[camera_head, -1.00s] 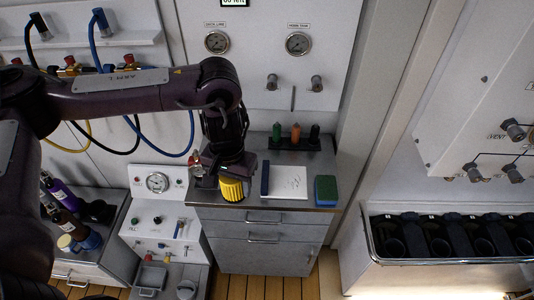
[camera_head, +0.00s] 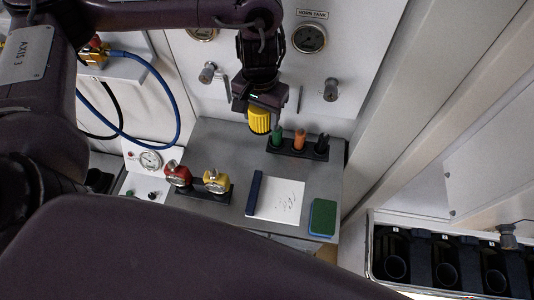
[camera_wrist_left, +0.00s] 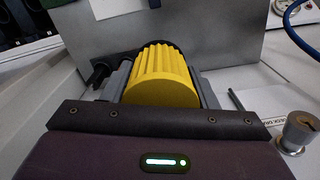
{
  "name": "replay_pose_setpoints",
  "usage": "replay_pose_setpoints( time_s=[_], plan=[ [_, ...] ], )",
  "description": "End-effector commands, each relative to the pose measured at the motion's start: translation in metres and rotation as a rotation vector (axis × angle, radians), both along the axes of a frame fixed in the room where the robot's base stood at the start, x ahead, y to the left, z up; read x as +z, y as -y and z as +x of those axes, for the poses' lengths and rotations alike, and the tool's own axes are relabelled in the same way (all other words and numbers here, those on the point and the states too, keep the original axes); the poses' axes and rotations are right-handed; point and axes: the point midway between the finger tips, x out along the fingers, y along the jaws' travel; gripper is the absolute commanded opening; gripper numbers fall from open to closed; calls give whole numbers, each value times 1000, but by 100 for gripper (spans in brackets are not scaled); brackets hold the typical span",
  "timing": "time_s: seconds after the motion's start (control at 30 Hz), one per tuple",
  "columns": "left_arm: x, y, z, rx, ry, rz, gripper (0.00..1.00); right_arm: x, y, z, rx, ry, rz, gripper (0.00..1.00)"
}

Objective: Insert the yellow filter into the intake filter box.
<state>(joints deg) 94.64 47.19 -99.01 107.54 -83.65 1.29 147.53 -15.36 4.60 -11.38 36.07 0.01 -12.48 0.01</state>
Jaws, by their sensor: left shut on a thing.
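The yellow filter (camera_head: 259,121) is a short ribbed cylinder. My left gripper (camera_head: 262,103) is shut on it and holds it near the back of the grey counter (camera_head: 215,140), close to the wall panel. In the left wrist view the filter (camera_wrist_left: 162,76) sits between the fingers with its smooth round end toward the camera. I cannot make out which thing is the intake filter box. My right gripper is not in view.
A black rack with green, orange and black plugs (camera_head: 300,139) stands right of the filter. A holder with red and yellow fittings (camera_head: 216,181), a notepad (camera_head: 275,199) and a green-blue sponge (camera_head: 323,217) lie nearer. Black bins (camera_head: 445,265) are lower right. Blue hose (camera_head: 176,115) hangs left.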

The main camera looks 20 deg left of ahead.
Motion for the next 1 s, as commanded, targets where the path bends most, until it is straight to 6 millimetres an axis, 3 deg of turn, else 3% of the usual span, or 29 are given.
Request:
replay_pose_setpoints(
  time_s=[0.23,0.37,0.47,0.6,0.73,0.87,1.0],
  plan=[
    [-54,0,-3,4,-10,-1,29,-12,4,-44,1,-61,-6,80],
    [-85,0,-4,4,-10,-1,29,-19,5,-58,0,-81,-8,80],
    [-110,0,-4,3,-9,-2,29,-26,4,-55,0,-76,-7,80],
    [-140,0,-4,4,-8,-2,29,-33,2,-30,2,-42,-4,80],
    [-155,0,-3,2,-4,-1,29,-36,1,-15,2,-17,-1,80],
    [-163,0,-3,1,-4,-1,29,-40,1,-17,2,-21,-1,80],
    [-186,0,-4,3,-5,-1,29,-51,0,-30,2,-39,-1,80]
  ],
)
